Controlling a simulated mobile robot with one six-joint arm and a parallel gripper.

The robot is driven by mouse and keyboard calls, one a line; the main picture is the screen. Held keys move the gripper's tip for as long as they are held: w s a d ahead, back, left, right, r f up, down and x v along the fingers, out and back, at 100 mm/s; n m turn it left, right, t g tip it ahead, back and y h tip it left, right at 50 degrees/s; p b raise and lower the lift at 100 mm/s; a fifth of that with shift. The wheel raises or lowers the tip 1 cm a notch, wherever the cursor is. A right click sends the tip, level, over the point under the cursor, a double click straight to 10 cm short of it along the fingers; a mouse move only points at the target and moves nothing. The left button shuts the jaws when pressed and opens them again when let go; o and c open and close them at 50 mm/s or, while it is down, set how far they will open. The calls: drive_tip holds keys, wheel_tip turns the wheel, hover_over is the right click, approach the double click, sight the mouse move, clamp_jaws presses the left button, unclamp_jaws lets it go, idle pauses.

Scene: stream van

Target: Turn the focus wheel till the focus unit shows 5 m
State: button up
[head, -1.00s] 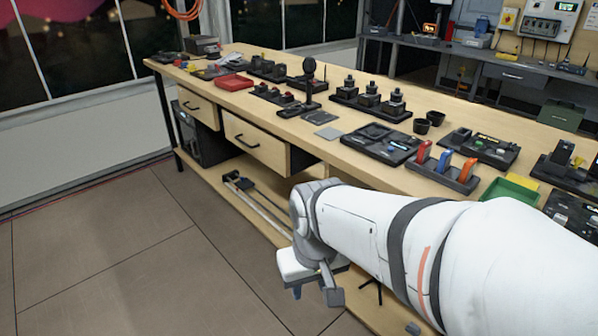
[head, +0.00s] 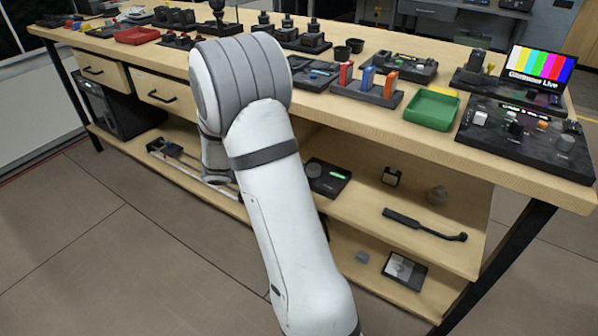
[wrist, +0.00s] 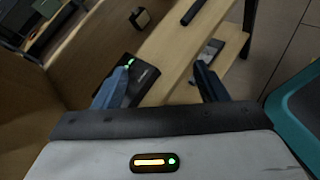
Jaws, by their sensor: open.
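A black unit (head: 326,183) with a round grey wheel (head: 314,168) and a small green-lit readout (head: 340,174) lies on the shelf under the bench; it looks like the focus unit. The readout is too small to read. The unit also shows in the wrist view (wrist: 147,76), partly covered by the left finger, and its wheel cannot be made out there. My gripper (wrist: 162,86) is open and empty, its two blue fingers apart, with the unit ahead near the left finger. In the head view my arm hides the gripper.
The bench top (head: 400,128) overhangs the shelf. A black handled bar (head: 425,224) and a small dark block (head: 391,176) share the shelf. A framed panel (head: 404,271) lies lower down. Floor in front is clear.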

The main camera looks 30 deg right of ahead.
sight(313, 170)
drive_tip(key=w+d+f+n+t+h+b, duration=0.1)
drive_tip(key=w+f+n, duration=0.1)
drive_tip(key=w+f, duration=0.1)
drive_tip(key=w+d+f+n+t+h+b, duration=0.1)
drive_tip(key=w+d+f+n+t+h, duration=0.1)
drive_tip(key=w+f+n, duration=0.1)
drive_tip(key=w+d+f+n+t+h, duration=0.1)
drive_tip(key=w+d+f+n+h, duration=0.1)
drive_tip(key=w+f, duration=0.3)
drive_tip(key=shift+f+n+t+b, duration=0.4)
drive_tip(key=shift+f+n, duration=0.1)
drive_tip(key=shift+f, duration=0.05)
drive_tip(key=shift+w+d+f+h, duration=0.1)
drive_tip(key=shift+w+d+h, duration=0.1)
drive_tip(key=shift+h, duration=0.1)
drive_tip(key=d, duration=0.2)
drive_tip(key=d+b, duration=0.1)
drive_tip(key=d, duration=0.2)
drive_tip(key=d+b, duration=0.1)
drive_tip(key=d, duration=0.1)
drive_tip(key=shift+w+d, duration=0.15)
drive_tip(key=shift+w, duration=0.1)
drive_tip(key=shift+c, duration=0.6)
